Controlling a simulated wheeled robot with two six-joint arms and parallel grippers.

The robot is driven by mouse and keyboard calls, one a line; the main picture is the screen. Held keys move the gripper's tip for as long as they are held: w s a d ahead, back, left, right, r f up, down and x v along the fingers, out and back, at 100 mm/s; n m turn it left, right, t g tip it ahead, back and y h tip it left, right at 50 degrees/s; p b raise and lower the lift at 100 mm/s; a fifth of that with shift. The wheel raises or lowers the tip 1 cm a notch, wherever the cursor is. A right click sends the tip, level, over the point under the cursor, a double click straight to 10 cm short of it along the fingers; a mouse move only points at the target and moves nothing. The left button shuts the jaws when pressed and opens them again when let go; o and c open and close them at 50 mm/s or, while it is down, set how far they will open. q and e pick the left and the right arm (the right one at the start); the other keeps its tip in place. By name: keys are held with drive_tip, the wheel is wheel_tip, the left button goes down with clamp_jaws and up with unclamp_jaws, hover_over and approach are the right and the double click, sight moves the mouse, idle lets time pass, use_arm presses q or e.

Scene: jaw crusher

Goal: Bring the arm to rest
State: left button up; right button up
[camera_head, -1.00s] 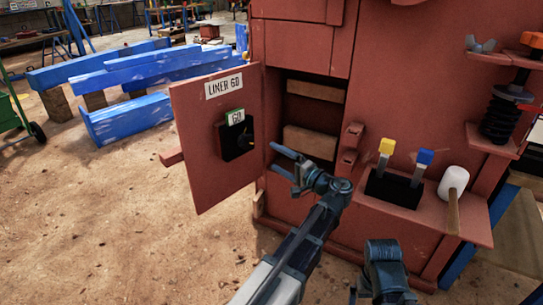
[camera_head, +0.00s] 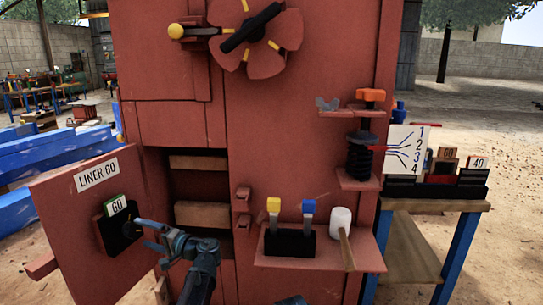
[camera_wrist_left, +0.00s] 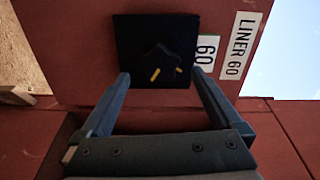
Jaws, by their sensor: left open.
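My left gripper (camera_head: 146,234) is open and empty, with its fingers pointing at the open red door (camera_head: 70,235) of the machine. In the left wrist view the two fingers (camera_wrist_left: 158,85) stand apart, one on each side below a black box with a dark knob (camera_wrist_left: 160,62) on the door. No contact is clear. The box (camera_head: 118,228) also shows in the head view, just left of the fingertips, with a green-edged "60" card (camera_head: 116,206) in it. A "LINER 60" label (camera_head: 97,176) is on the door.
The red machine (camera_head: 290,100) fills the middle. Its ledge (camera_head: 360,255) holds a black block with yellow and blue-topped levers (camera_head: 290,243) and a white-headed mallet (camera_head: 341,220). A side table (camera_head: 410,245) stands right. Blue beams (camera_head: 50,150) lie left.

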sight(135, 231)
use_arm(q)
drive_tip(key=shift+x, duration=2.4)
drive_tip(key=v, duration=1.4)
drive_tip(key=x, duration=1.4)
drive_tip(key=shift+w+a, duration=0.1)
drive_tip(key=shift+w, duration=0.05)
drive_tip(key=shift+n, duration=0.9)
drive_tip(key=n, duration=0.9)
drive_tip(key=shift+s+n, duration=0.2)
drive_tip(key=shift+n, duration=0.2)
drive_tip(key=shift+r+n, duration=0.1)
drive_tip(key=shift+n, duration=1.5)
